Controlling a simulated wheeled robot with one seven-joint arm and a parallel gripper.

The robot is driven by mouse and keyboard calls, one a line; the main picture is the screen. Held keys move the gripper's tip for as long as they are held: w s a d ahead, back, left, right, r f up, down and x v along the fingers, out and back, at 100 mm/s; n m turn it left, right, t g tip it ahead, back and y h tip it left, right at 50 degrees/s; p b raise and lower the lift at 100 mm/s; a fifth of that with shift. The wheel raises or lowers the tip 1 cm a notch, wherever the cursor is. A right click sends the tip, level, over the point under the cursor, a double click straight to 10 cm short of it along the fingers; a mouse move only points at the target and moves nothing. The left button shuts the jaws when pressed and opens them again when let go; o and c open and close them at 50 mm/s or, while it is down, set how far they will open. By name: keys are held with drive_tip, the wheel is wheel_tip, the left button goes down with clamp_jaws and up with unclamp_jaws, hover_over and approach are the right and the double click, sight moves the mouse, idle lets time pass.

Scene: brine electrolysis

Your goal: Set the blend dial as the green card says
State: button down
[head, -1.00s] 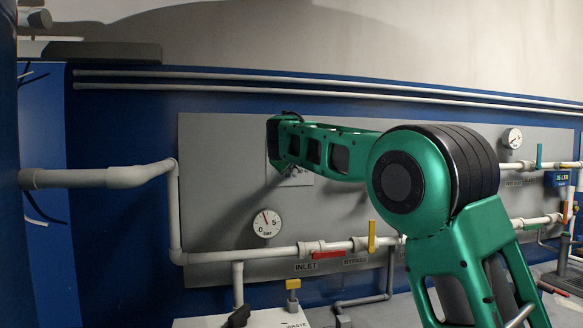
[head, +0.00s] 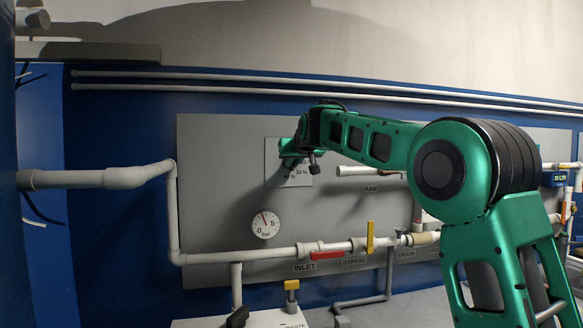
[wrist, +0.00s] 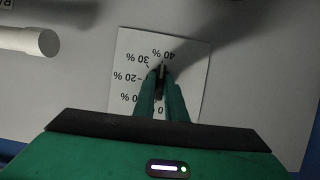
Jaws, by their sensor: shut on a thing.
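The blend dial's white plate (wrist: 196,50) carries percent marks, upside down in the wrist view, from about 0 up to 40 %. My gripper (wrist: 162,72) is shut on the narrow grey dial knob (wrist: 161,80) at the plate's middle. The knob lies roughly upright in the wrist view, near the 40 % mark; its exact setting is hard to tell between the fingers. In the head view the plate (head: 274,176) is on the grey panel, partly behind my gripper (head: 290,153). I see no green card.
A white pipe stub (head: 358,171) labelled RAW is just right of the dial plate. A pressure gauge (head: 265,224) sits below it. Lower down runs a white pipe with a red INLET handle (head: 327,256) and a yellow BYPASS handle (head: 370,237).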

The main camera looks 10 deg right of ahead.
drive_tip(key=shift+d+f, duration=0.1)
drive_tip(key=shift+f, duration=0.25)
drive_tip(key=c, duration=1.9)
unclamp_jaws()
drive_tip(key=shift+o, duration=0.5)
drive_tip(key=shift+r, duration=0.2)
drive_tip(key=v, duration=1)
drive_tip(key=shift+s+r, duration=0.2)
drive_tip(key=shift+s, duration=0.05)
drive_tip(key=shift+d+f, duration=0.1)
